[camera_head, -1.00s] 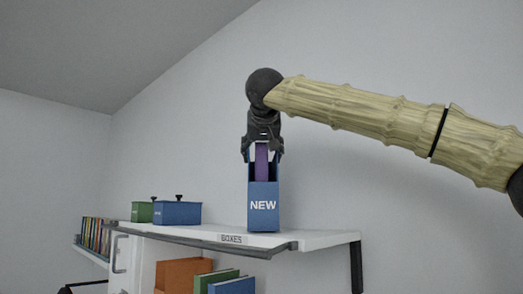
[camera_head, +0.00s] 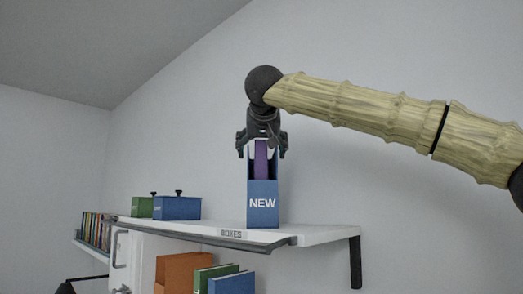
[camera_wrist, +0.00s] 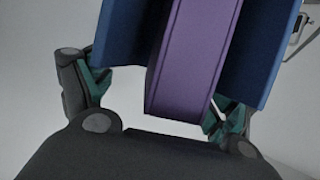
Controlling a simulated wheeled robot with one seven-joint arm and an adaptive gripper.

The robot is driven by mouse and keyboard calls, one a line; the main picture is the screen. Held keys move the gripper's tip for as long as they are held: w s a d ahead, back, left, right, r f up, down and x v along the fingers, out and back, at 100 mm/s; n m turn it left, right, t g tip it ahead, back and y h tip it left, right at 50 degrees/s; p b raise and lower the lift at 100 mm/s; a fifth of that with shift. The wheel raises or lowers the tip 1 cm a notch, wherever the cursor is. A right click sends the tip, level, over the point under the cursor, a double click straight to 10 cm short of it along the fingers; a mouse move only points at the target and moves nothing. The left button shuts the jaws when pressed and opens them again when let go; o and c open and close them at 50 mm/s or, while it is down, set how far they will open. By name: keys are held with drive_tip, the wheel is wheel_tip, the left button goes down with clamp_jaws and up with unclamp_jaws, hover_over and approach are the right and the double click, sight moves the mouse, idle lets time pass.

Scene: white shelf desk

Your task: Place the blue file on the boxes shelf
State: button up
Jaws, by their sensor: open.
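The blue file (camera_head: 263,203), marked "NEW", stands upright on the white boxes shelf (camera_head: 325,233), above the "BOXES" label. A purple folder (camera_head: 261,160) shows inside it. My gripper (camera_head: 262,152) is open at the top of the file, with one finger on each side. In the wrist view the purple folder (camera_wrist: 195,55) and blue file walls (camera_wrist: 262,60) fill the upper middle. My gripper's fingers (camera_wrist: 158,110) sit apart from the walls on both sides there.
A green box (camera_head: 142,207) and a blue box (camera_head: 177,208) with black knobs stand on the same shelf to the left. Orange (camera_head: 180,272), green and blue files stand below. Books (camera_head: 95,229) line a shelf at far left. The shelf right of the file is clear.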

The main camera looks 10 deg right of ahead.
drive_tip(key=b+v, duration=0.4)
drive_tip(key=v, duration=0.8)
